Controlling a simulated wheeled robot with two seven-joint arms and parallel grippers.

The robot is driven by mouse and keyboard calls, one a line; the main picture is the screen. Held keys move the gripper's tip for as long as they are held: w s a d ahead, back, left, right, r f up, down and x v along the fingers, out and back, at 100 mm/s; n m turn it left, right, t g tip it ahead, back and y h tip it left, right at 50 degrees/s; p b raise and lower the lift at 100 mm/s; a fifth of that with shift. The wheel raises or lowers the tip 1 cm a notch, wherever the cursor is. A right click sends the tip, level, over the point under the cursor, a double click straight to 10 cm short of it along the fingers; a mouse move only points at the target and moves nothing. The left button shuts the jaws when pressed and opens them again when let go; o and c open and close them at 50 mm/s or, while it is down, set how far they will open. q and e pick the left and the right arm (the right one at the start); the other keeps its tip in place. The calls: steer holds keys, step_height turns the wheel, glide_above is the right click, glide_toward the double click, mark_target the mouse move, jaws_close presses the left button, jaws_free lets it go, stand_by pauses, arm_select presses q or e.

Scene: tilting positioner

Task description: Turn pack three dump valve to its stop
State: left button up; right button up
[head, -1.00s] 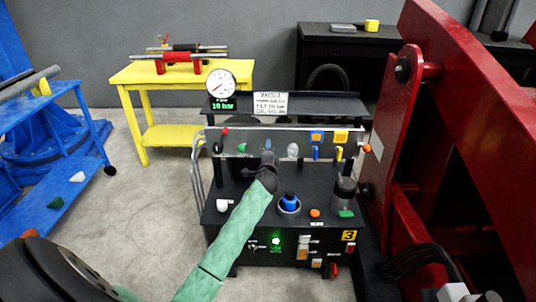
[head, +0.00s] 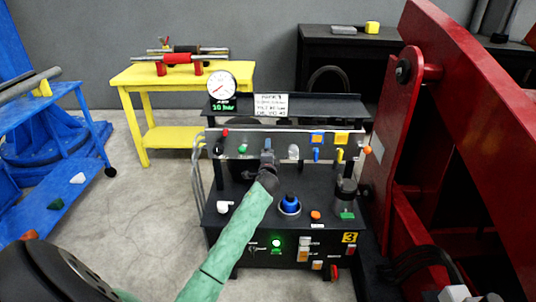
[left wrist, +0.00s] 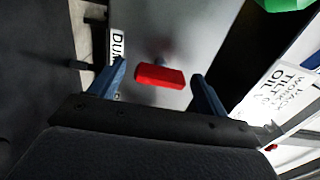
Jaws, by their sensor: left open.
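The dump valve's red handle (left wrist: 160,76) shows in the left wrist view, on a pale panel beside a partly hidden label (left wrist: 117,48) that begins "DU". My left gripper (left wrist: 158,82) is open, with one blue finger on each side of the handle and a gap at both sides. In the head view my left gripper (head: 268,157) is at the middle of the valve panel (head: 290,153) on the black pack marked 3 (head: 349,237), and it hides the handle there. My right gripper is not in view.
Other coloured valve handles sit close by, including a green one (head: 242,148) and a yellow one (head: 340,155). A round gauge (head: 221,84) and a white sign (head: 271,104) stand behind. A red frame (head: 425,150) rises close on the right.

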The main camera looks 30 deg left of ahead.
arm_select(q)
steer(key=v, duration=0.7)
steer(key=shift+s+d, duration=0.2)
steer(key=shift+s, duration=0.15)
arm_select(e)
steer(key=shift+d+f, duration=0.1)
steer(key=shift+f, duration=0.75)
